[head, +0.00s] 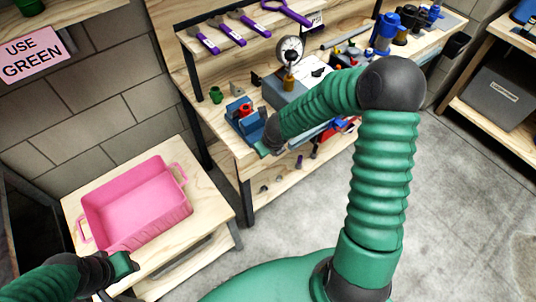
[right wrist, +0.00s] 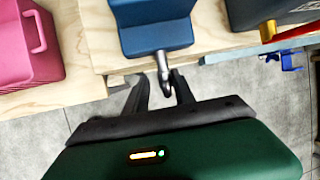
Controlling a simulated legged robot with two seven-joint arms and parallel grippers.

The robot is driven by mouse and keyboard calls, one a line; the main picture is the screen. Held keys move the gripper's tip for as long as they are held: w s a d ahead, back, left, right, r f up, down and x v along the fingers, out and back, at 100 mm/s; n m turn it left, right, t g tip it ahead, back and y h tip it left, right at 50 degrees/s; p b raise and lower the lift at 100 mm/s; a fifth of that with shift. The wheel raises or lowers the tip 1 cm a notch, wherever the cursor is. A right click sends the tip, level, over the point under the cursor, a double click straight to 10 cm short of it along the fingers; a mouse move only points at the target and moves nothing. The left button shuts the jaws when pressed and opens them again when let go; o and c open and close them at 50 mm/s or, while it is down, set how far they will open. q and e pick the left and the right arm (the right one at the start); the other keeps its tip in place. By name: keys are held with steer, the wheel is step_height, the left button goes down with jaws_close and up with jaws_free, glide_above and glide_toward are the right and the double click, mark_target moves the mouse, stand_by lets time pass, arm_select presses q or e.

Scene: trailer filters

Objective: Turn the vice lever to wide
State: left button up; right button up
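The blue vice (head: 248,126) stands at the near left corner of the wooden workbench. In the right wrist view the vice (right wrist: 152,30) is at the top centre, and its grey metal lever (right wrist: 162,66) hangs down from its front over the bench edge. My right gripper (right wrist: 160,88) is open, with one dark finger on each side of the lever's lower end; contact cannot be told. In the head view my right gripper (head: 266,148) is beside the vice and hides part of it. My left gripper (head: 122,266) is at the lower left, its fingers unclear.
A pink bin (head: 135,205) sits on a low wooden table (head: 215,205) left of the bench. A dial gauge (head: 289,52) stands behind the vice. Purple-handled tools (head: 228,36) lie on the shelf above. Open floor (head: 465,215) lies to the right.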

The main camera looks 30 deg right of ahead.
steer(key=shift+w+d+f, duration=0.2)
steer(key=shift+d+f, duration=0.3)
steer(key=shift+f, duration=0.15)
steer(key=shift+w+d+f, duration=0.2)
steer(key=shift+d+f, duration=0.25)
steer(key=shift+f, duration=0.15)
steer(key=shift+a+r, duration=0.15)
steer(key=shift+a, duration=0.35)
jaws_close()
steer(key=shift+d, duration=0.1)
steer(key=shift+d, duration=0.1)
